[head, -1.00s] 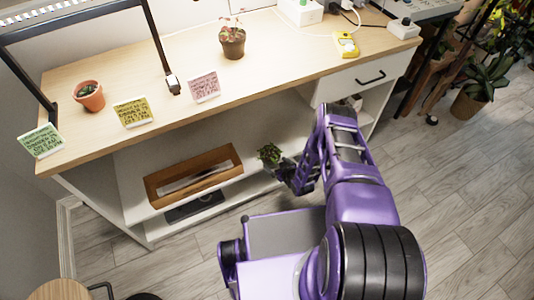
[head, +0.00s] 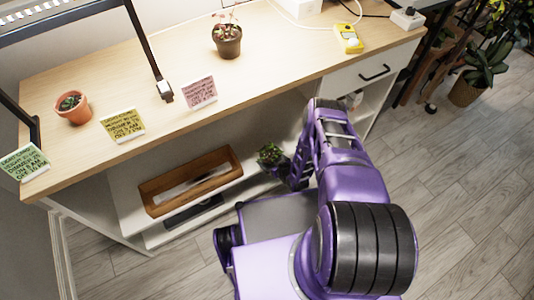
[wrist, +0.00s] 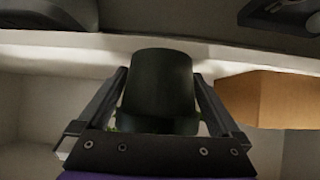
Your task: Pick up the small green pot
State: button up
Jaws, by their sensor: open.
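The small green pot (wrist: 160,85) looks dark green in the wrist view and fills the space between my fingers. My gripper (wrist: 160,76) is open, with one finger on each side of the pot. I cannot tell whether either finger touches it. The wrist picture looks upside down, with the white shelf edge across the top. In the head view the pot's leafy plant (head: 270,156) shows on the shelf under the bench, at the left of my gripper. The pot itself is mostly hidden there.
A wooden tray (head: 150,205) stands on the same shelf, close to the pot; its wall also shows in the wrist view (wrist: 270,98). The bench top (head: 270,72) overhangs the shelf. It bears a terracotta pot (head: 73,108), a brown pot (head: 228,45) and cards.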

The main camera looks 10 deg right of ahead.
aim_at(270, 156)
jog(key=shift+w, duration=0.1)
jog(key=c, duration=1.2)
jog(key=shift+o, duration=0.2)
jog(key=shift+r, duration=0.1)
notch_tip(270, 156, up, 10)
jog(key=p, duration=0.2)
jog(key=shift+p, duration=0.4)
